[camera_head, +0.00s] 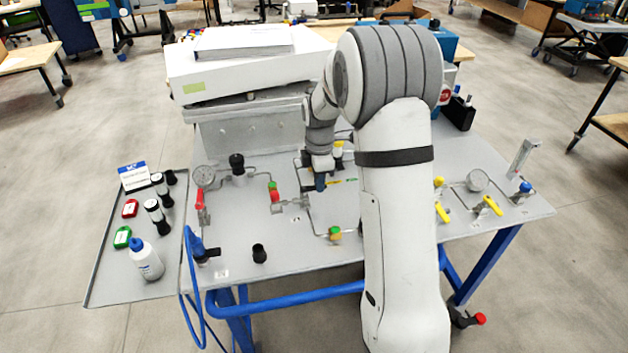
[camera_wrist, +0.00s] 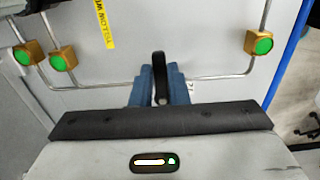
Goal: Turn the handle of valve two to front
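In the wrist view a narrow black handle (camera_wrist: 159,66) stands between the two blue fingers of my gripper (camera_wrist: 161,85). The fingers are close together and seem to press on both sides of it. The handle points away from the palm, toward the top of the picture. The valve body under it is hidden by my fingers. A small white label (camera_wrist: 193,88), partly covered, sits just right of the fingers. In the head view my gripper (camera_head: 319,182) is low over the middle of the grey panel (camera_head: 285,250), and the handle is hidden there.
Thin metal pipes with green-capped brass fittings (camera_wrist: 259,43) run around the handle. A yellow label (camera_wrist: 103,24) lies nearby. In the head view a red-handled valve (camera_head: 274,192), a gauge (camera_head: 204,176) and yellow-handled valves (camera_head: 492,205) stand on the panel. A white box (camera_head: 240,75) stands behind.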

